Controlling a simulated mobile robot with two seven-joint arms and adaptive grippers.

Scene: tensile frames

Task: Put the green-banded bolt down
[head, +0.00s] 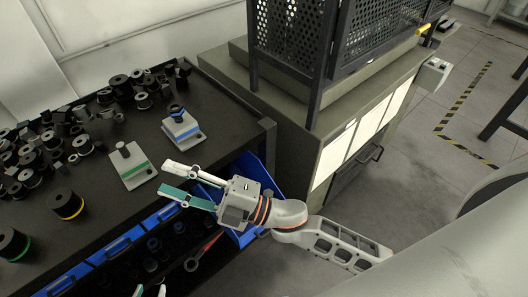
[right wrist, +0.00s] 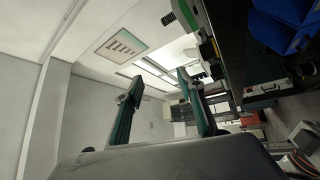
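A grey plate with a green stripe (head: 134,172) lies on the dark bench, with a small dark upright piece (head: 123,149) at its far end. I cannot make out a green band on that piece. A black cylinder with a yellow-green band (head: 13,244) stands at the bench's near left. My right gripper (head: 178,182) is over the bench's right edge, right of the green-striped plate, fingers apart and empty. It also shows open and empty in the right wrist view (right wrist: 160,92). Only the fingertips of my left gripper (head: 150,291) show, apart, at the bottom edge.
A blue-striped grey block (head: 184,128) with a blue-banded dark piece stands behind the green-striped plate. Many black cylinders (head: 84,145) crowd the bench's left. Blue bins (head: 118,243) sit below the front edge. A caged machine (head: 292,40) stands at the right.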

